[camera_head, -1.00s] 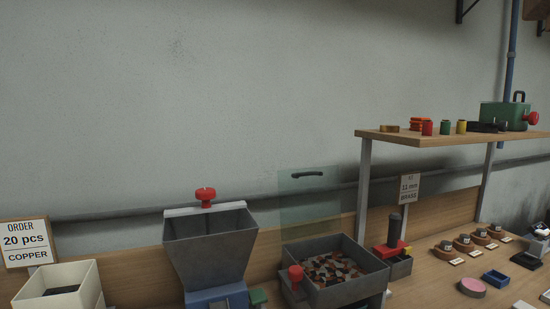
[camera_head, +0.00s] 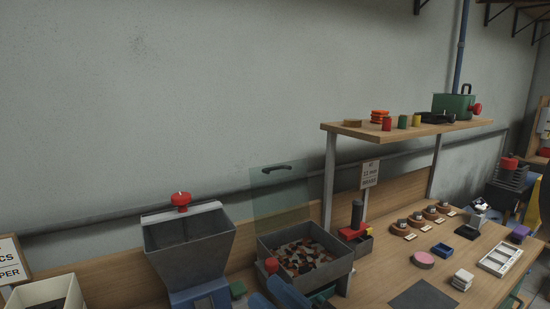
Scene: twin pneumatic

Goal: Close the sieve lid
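The sieve (camera_head: 335,269) is a dark grey open-topped box on the bench, low in the middle of the view. It holds many small copper-coloured and grey pieces (camera_head: 300,255). Its lid (camera_head: 278,199) is a see-through greenish panel standing upright at the back edge, so the sieve is open. A black handle (camera_head: 284,168) sits near the lid's top edge. A red knob (camera_head: 271,265) is at the sieve's front left corner. My gripper is not in view.
A grey hopper (camera_head: 190,243) with a red knob stands left of the sieve. A wooden shelf (camera_head: 350,131) on posts is at the right, behind the red-and-black device (camera_head: 357,225). Blue shapes (camera_head: 288,292) show in front of the sieve; I cannot tell what they are.

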